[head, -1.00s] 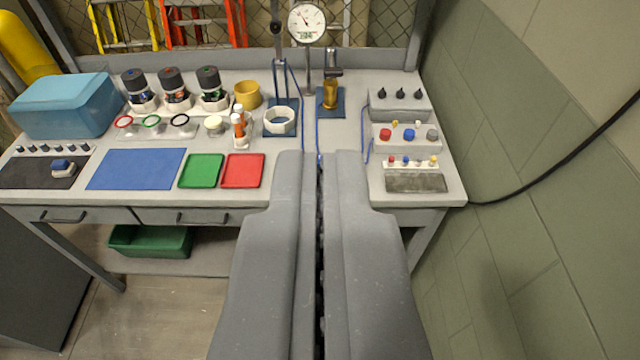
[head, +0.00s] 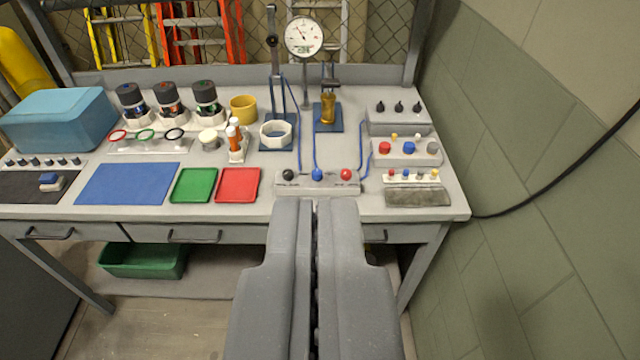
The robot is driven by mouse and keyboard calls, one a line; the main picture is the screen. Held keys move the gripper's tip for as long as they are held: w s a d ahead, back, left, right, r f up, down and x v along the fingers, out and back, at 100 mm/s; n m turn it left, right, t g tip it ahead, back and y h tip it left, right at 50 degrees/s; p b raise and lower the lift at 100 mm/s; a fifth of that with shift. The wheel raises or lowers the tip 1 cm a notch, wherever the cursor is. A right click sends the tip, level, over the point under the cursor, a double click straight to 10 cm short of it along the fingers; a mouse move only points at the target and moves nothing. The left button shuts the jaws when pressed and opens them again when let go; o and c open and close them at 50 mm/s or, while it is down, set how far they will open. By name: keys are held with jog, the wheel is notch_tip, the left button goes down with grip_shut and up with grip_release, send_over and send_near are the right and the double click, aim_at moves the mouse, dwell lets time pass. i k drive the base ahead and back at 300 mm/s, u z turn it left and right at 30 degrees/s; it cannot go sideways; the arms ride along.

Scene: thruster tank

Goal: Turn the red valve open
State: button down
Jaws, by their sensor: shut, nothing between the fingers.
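A low grey block (head: 302,188) stands at the front middle of the bench, with a black, a blue and a red knob in a row on top. The red knob (head: 346,174) is at its right end and looks like the red valve; its turn position is too small to tell. Blue lines run up from this block. My gripper (head: 315,202) is shut and empty. Its two long grey fingers come up from the bottom, with the tips in the picture just below the block's front, left of the red knob and apart from it.
Right of the block are a panel with a large red button (head: 384,147), a row of small knobs (head: 412,177) and a box with black switches (head: 392,125). Left are a red tray (head: 238,185) and a green tray (head: 194,185). A gauge (head: 304,37) stands behind. A wall bounds the right.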

aim_at(345, 173)
jog(key=z, duration=0.4)
jog(key=i, duration=1.35)
jog(key=u, duration=0.4)
